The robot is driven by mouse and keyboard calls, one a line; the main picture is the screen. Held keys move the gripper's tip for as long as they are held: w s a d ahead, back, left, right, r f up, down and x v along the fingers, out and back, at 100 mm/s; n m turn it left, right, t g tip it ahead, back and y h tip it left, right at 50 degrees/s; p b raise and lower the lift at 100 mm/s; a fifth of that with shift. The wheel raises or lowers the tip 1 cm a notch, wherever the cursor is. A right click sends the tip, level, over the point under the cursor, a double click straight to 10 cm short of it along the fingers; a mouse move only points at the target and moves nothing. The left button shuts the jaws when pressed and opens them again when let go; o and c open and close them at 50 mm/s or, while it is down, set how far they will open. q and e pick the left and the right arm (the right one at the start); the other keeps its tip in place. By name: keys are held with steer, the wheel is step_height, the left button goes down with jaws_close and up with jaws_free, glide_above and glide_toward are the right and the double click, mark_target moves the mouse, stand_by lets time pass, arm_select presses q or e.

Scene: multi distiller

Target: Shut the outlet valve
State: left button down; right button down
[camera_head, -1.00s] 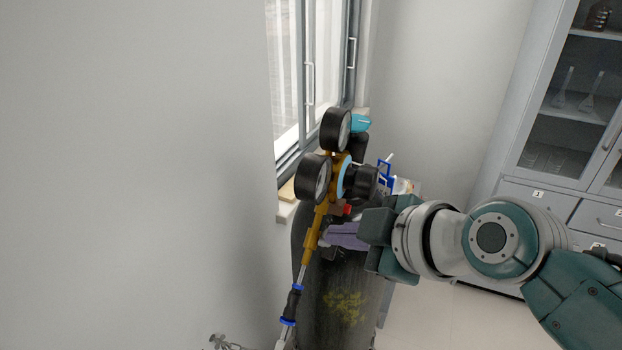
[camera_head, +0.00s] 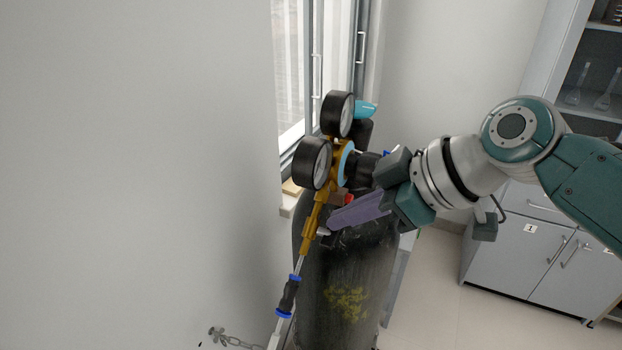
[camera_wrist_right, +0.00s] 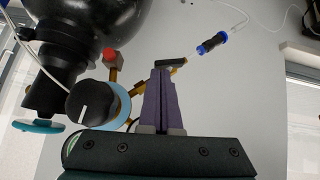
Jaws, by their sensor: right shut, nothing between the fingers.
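A brass pressure regulator (camera_head: 315,215) with two round black gauges (camera_head: 316,163) is mounted at the top of a dark gas cylinder (camera_head: 350,270). Its brass outlet stem slopes down to a hose. My right gripper (camera_head: 334,223) has purple fingers, shut together and empty, with the tips close beside the outlet stem. In the right wrist view the fingertips (camera_wrist_right: 158,72) are right by a small dark lever (camera_wrist_right: 171,62) on the brass outlet, which looks like the outlet valve. I cannot tell whether they touch. The lever is mostly hidden in the head view. My left gripper is out of view.
A black regulator knob (camera_wrist_right: 90,103) is left of the fingers in the wrist view. A red part (camera_head: 341,198) sits just above them in the head view. A teal handwheel (camera_head: 364,109) is behind the gauges. Wall and window are close on the left.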

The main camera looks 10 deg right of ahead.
steer(key=m+g+y+b, duration=0.1)
steer(key=b, duration=0.3)
steer(key=w+f+g+y+b, duration=0.1)
steer(key=b, duration=0.3)
steer(key=w+d+m+g+y+b, duration=0.1)
steer(key=g+b, duration=0.1)
steer(key=b, duration=0.1)
steer(key=shift+d+f+m+b, duration=0.1)
steer(key=shift+f+m+b, duration=0.2)
steer(key=shift+b, duration=0.1)
stand_by(0.9)
steer(key=shift+f, duration=0.1)
steer(key=shift+d+f+b, duration=0.1)
steer(key=shift+f+b, duration=0.05)
steer(key=shift+b, duration=0.5)
stand_by(0.5)
stand_by(0.4)
